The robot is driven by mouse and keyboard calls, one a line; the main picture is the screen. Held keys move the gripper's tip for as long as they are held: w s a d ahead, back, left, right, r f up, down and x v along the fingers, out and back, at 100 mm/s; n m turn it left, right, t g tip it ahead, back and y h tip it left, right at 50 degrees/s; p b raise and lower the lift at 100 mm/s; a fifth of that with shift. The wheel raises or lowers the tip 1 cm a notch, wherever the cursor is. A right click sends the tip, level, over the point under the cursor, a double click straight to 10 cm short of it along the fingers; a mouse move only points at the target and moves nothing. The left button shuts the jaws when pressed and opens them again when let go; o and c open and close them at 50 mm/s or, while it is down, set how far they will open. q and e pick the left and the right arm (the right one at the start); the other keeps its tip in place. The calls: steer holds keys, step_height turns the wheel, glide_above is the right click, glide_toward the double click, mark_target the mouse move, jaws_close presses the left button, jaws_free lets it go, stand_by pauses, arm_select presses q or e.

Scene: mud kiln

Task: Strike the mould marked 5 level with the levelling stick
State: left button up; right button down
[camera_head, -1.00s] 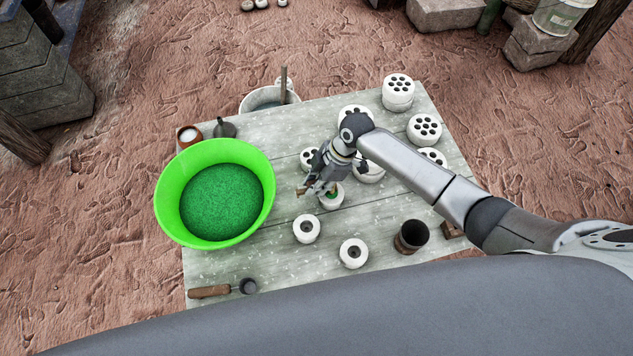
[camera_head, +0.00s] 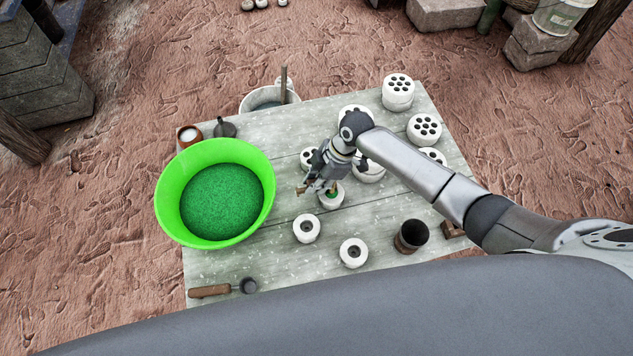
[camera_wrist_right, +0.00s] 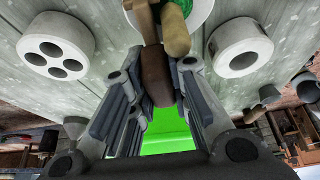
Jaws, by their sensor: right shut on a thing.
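My right gripper (camera_head: 318,188) is over the middle of the table, beside and partly above a small white mould (camera_head: 331,200) with green grains in its top. In the right wrist view my right gripper (camera_wrist_right: 158,85) is shut on a brown wooden piece (camera_wrist_right: 156,75), apparently the levelling stick. Tan wooden parts (camera_wrist_right: 177,35) show beyond the fingers, in front of the green-filled mould (camera_wrist_right: 200,10). Whether the stick touches the mould's rim I cannot tell. No number is readable on any mould. My left gripper is not in view.
A bright green basin (camera_head: 168,212) of green grains stands left. Two single-hole moulds (camera_head: 306,237) (camera_head: 353,262) and a dark cup (camera_head: 411,237) stand near the front. Several multi-hole moulds (camera_head: 397,101) fill the back right. A ladle (camera_head: 210,291) lies front left.

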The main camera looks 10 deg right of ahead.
steer(key=shift+w+b, duration=0.35)
steer(key=shift+w, duration=0.45)
steer(key=shift+w, duration=0.15)
step_height(320, 180, up, 7)
steer(key=p, duration=0.6)
stand_by(0.6)
